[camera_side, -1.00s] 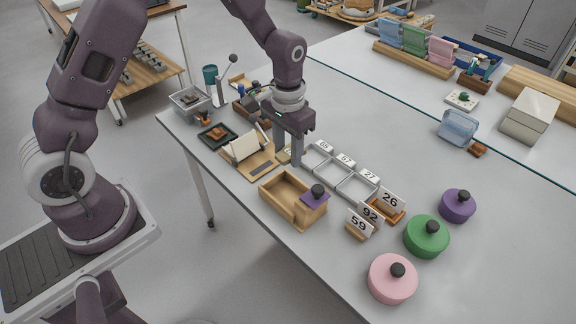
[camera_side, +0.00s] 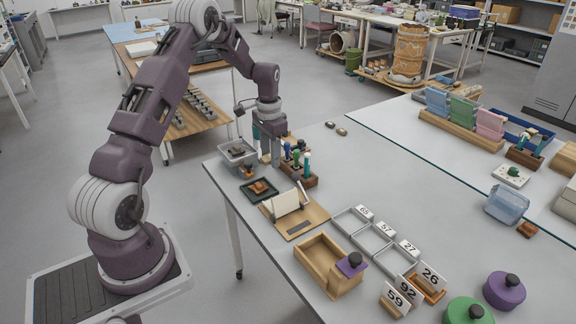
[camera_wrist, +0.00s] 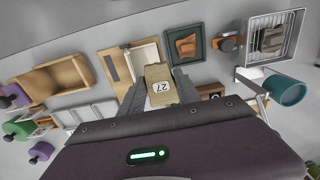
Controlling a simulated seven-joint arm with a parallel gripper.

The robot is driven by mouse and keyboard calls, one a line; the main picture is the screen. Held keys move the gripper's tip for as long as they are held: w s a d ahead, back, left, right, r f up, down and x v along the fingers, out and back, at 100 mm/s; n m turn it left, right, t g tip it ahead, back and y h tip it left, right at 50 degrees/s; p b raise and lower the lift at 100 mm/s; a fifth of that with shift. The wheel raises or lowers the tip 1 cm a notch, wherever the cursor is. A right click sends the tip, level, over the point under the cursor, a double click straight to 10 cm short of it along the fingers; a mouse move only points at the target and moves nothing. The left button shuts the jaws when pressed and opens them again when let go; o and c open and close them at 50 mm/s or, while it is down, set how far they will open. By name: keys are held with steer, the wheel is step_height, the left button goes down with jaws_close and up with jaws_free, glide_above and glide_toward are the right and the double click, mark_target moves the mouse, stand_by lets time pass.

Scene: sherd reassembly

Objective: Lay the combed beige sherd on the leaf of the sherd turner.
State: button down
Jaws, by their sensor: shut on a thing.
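The sherd turner (camera_side: 299,226) is a wooden board with an upright-looking cream leaf (camera_side: 286,202) and a dark strip. It stands nearer the side camera than my gripper. In the wrist view the leaf (camera_wrist: 146,51) lies just beyond the held sherd, which overlaps its near end.
A tool block (camera_side: 311,180) stands close to my gripper. Tagged white trays (camera_side: 372,238), a wooden box (camera_side: 313,262) and lidded jars lie right. A teal cup (camera_wrist: 288,91) is near.

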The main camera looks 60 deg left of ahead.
steer(key=f, duration=0.3)
steer(key=d+f, duration=0.1)
steer(key=f, duration=0.7)
steer(key=shift+d+f, duration=0.25)
steer(key=shift+d, duration=0.1)
steer(key=shift+d+f, duration=0.5)
steer(key=shift+f, duration=0.35)
steer(key=c, duration=1.1)
jaws_free()
steer(key=shift+c, duration=0.2)
steer(key=shift+a+r, duration=0.25)
steer(key=shift+r, duration=0.6)
steer(key=shift+a+r, duration=0.3)
steer(key=shift+r, duration=0.55)
steer(key=shift+a+r, duration=0.25)
steer(key=shift+r, duration=0.6)
